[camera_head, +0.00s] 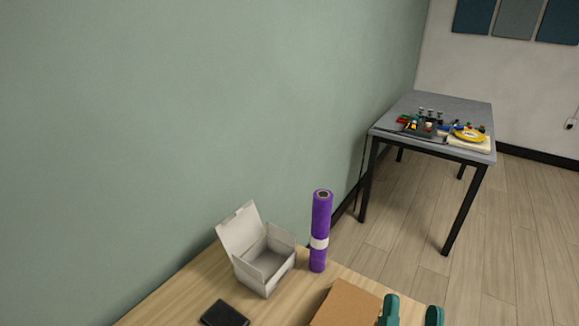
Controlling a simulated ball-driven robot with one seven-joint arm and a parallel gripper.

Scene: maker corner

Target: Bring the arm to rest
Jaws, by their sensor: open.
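My gripper (412,313) shows at the bottom edge, right of the middle, as two teal fingertips with a gap between them. It is open, and nothing shows between the fingers. The left fingertip overlaps the right side of a brown cardboard-coloured box or board (342,306) in the picture; I cannot tell whether they touch. The rest of my arm is out of view.
The wooden table (180,296) holds an open white box (265,264), an upright purple roll (320,230) and a black flat object (225,314). A grey table (455,103) with small parts stands farther right. Open floor (400,220) lies between; a green wall (180,110) borders the left.

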